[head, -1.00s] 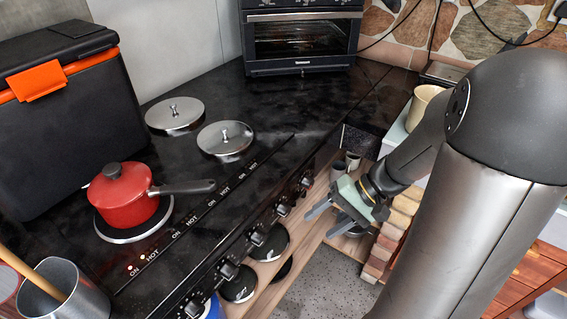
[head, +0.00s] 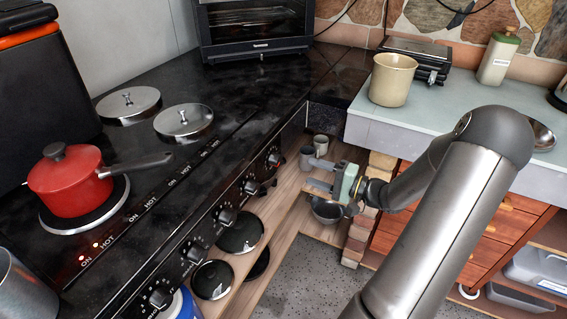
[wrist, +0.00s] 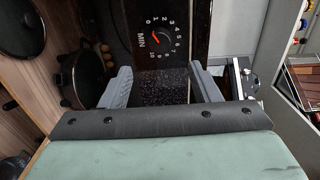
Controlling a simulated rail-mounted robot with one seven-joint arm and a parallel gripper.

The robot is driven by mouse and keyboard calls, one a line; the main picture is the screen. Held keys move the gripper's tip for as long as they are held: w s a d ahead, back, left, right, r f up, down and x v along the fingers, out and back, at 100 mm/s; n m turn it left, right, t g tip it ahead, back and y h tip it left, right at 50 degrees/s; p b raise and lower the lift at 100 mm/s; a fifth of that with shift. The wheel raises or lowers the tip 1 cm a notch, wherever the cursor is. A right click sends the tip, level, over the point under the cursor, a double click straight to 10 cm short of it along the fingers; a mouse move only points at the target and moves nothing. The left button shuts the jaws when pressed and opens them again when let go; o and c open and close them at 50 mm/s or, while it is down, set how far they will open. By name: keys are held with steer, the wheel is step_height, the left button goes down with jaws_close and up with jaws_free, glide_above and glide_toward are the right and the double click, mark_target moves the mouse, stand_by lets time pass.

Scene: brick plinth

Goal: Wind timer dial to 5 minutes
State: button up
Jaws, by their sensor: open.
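The timer dial is a round black knob ringed by minute numbers. In the wrist view the timer dial (wrist: 162,41) is at the top centre, with "MIN", 0 to 4 and 10 readable around it. In the head view a knob with a red mark (head: 273,159), at the far right end of the stove's front panel, looks like this dial. My gripper (head: 309,173) is open and empty, to the right of that panel and apart from it. Its two fingers, also in the wrist view (wrist: 162,78), point toward the dial panel.
The stove's other knobs (head: 227,216) line the front edge. A red pot (head: 70,185) sits on a burner near lit indicator lights. Lids and cups fill the wooden shelf (head: 285,205) below. A counter (head: 430,112) with a beige cup (head: 392,80) stands at the right.

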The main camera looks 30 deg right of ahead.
mark_target(280, 161)
steer(key=x, duration=1)
steer(key=shift+a, duration=0.1)
steer(key=c, duration=1)
